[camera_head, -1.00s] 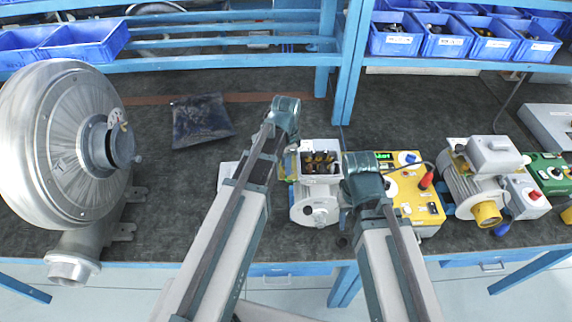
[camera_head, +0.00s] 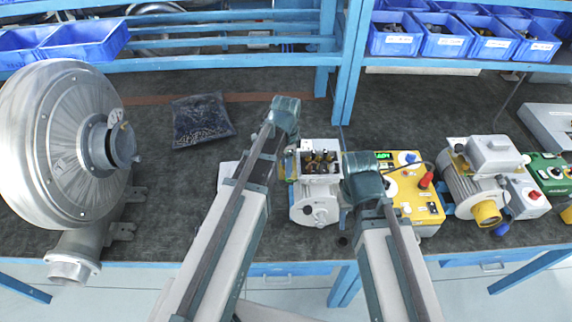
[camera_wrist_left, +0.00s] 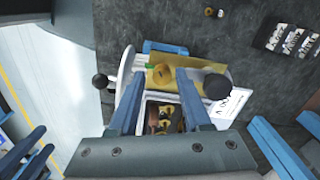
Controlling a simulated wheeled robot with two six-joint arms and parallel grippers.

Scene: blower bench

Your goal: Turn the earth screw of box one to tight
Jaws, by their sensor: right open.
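Box one appears to be the open grey terminal box (camera_head: 319,163) on a small light-grey motor (camera_head: 315,205); several brass terminals show inside it. In the left wrist view the box interior (camera_wrist_left: 163,120) lies below a brass plate (camera_wrist_left: 211,76). A round brass screw head (camera_wrist_left: 162,74), with a green spot beside it, sits at this plate. My left gripper (camera_wrist_left: 158,76) is open, its two blue fingers on either side of the screw head, apart from it as far as I can tell. My right gripper (camera_head: 347,205) is beside the motor's right side, its fingers mostly hidden by its wrist.
A yellow control box (camera_head: 413,205) stands close right of the motor, with another motor (camera_head: 478,180) beyond. A large blower (camera_head: 60,150) fills the left. A dark packet (camera_head: 202,120) lies behind on the bench. Blue bins (camera_head: 85,42) stand on the shelf. The bench between blower and motor is mostly clear.

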